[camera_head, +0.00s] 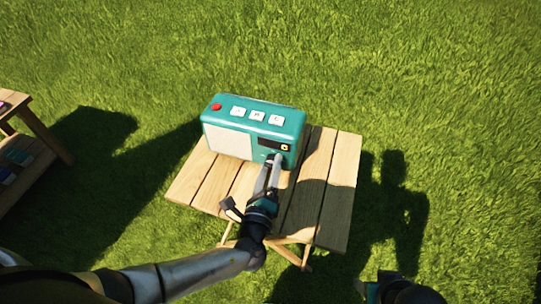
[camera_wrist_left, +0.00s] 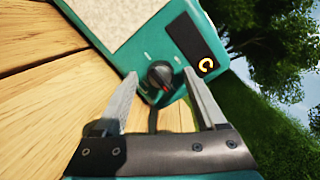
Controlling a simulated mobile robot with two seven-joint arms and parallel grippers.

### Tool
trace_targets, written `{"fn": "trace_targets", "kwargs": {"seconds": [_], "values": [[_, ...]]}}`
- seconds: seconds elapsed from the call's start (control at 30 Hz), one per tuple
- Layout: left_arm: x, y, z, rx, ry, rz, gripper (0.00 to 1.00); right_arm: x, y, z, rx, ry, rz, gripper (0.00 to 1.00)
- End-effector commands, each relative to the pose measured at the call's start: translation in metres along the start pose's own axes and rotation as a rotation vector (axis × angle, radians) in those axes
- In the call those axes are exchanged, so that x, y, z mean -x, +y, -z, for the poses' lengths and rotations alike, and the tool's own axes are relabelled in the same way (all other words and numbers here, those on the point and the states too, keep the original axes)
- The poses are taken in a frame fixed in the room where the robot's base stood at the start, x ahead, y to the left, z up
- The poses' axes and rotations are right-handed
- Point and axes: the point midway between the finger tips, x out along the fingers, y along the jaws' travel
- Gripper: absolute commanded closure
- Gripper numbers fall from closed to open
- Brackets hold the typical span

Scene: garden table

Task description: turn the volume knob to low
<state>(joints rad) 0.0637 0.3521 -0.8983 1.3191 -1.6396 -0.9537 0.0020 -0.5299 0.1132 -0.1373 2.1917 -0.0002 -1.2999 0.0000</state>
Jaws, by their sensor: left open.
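A teal radio (camera_head: 285,124) stands upright on a small wooden table (camera_head: 338,190). Its front has a pale speaker panel and a dark display. In the left wrist view the radio (camera_wrist_left: 103,12) appears tilted, and its dark round volume knob (camera_wrist_left: 160,75) with a small red mark shows below the display. My left gripper (camera_head: 273,160) is at the radio's lower right front. In the left wrist view the open left gripper (camera_wrist_left: 156,84) has one finger on each side of the knob; I cannot tell whether they touch it. In the head view the gripper hides the knob.
The radio's top has a red button (camera_head: 217,107) and three white buttons (camera_head: 257,115). Another wooden table (camera_head: 40,130) with small items stands at the left edge. Grass surrounds the tables. The table's right side is bare.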

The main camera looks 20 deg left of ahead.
Motion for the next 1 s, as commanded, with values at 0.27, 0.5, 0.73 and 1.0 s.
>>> {"fn": "trace_targets", "kwargs": {"seconds": [0.27, 0.5, 0.73, 1.0], "values": [[0.0025, -0.0001, 0.001, 0.0, 0.0, -0.001, 0.27, -0.0021, -0.0002, -0.0012, 0.0, -0.004, 0.0, 0.5], [0.0022, -0.0002, 0.0008, 0.0, 0.0, 0.0, 0.42, -0.0021, -0.0002, -0.0011, 0.0, -0.004, 0.0, 0.5], [0.002, -0.0002, 0.0006, 0.0, 0.0, 0.0, 0.68, -0.002, -0.0002, -0.001, 0.0, -0.003, 0.0, 0.5], [0.0018, 0.0, 0.0004, 0.0, -0.001, -0.001, 0.98, -0.0019, -0.0002, -0.0008, 0.0, -0.003, 0.001, 0.5]]}}
